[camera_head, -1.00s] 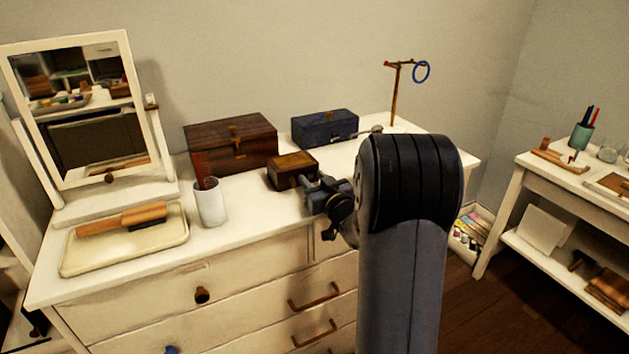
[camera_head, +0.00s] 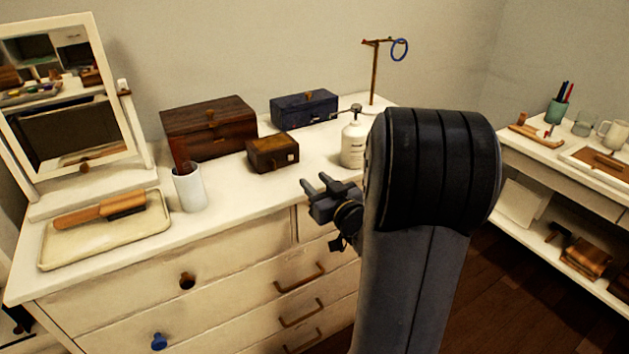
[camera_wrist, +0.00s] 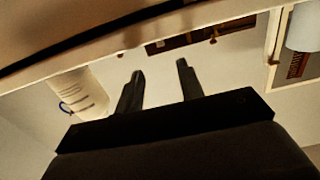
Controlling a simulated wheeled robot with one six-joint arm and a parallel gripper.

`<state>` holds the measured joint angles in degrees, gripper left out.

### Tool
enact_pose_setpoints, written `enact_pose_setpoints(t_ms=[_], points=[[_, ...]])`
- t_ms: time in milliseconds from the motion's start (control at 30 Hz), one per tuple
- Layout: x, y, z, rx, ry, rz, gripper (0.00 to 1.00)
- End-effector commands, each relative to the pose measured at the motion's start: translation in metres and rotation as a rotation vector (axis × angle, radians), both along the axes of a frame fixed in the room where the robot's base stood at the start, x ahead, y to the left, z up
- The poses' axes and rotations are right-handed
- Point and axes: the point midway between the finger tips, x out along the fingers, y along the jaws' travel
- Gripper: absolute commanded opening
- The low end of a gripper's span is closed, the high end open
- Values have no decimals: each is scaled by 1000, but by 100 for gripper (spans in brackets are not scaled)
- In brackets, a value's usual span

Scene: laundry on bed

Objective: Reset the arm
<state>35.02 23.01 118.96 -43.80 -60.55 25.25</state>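My gripper (camera_head: 315,185) is in front of the dresser's edge in the head view, left of my dark arm. Its two fingers are apart with nothing between them. In the wrist view the fingers (camera_wrist: 160,78) also stand apart and empty. The white dresser (camera_head: 225,232) is beyond the gripper. A white pump bottle (camera_head: 353,145) stands upright on it, partly hidden by my arm. A small wooden box (camera_head: 272,153) sits behind the gripper and to its left.
A large brown box (camera_head: 208,130), a blue box (camera_head: 303,108), a white cup (camera_head: 189,190), a tray (camera_head: 75,250), a mirror (camera_head: 122,95) and a stand with a blue ring (camera_head: 374,75) are on the dresser. A side table (camera_head: 528,158) is at right.

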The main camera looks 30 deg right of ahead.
Motion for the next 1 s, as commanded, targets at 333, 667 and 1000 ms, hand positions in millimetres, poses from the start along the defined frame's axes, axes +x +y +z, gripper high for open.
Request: enact_pose_setpoints(t_ms=[333, 667, 1000], points=[[15, 1, 0, -1, -1, 3, 36], [77, 4, 0, -1, -1, 4, 36], [109, -4, 2, 1, 1, -2, 36]])
